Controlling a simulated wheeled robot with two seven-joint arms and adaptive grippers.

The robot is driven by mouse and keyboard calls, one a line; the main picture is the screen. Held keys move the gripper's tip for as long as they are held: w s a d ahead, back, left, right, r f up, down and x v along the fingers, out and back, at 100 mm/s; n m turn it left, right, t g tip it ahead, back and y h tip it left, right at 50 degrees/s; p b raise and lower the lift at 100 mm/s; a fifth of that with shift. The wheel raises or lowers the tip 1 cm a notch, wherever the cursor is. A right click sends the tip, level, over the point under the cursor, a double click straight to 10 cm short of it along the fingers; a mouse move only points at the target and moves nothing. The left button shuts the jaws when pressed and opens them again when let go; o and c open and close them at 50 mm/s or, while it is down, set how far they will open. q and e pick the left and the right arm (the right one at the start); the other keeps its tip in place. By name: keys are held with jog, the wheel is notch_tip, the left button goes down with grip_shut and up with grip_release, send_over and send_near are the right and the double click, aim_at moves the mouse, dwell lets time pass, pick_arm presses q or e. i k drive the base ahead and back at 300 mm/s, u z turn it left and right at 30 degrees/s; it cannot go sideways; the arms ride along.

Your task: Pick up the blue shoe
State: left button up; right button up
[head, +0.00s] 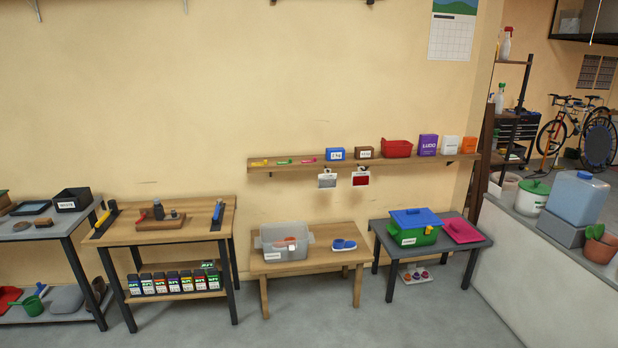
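The blue shoe (344,245) is small, with a pale sole. It lies on the right half of a low wooden table (318,262) in the middle of the head view, apart from the clear bin on the same table. Neither of my grippers shows in the head view.
A clear plastic bin (284,242) stands left of the shoe. A grey table (459,240) to the right holds a green box with a blue lid (415,227). A wall shelf (365,163) with boxes runs above. The grey floor (400,315) in front is clear.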

aim_at(339, 245)
jog(key=i, duration=3.5)
jog(key=u, duration=0.05)
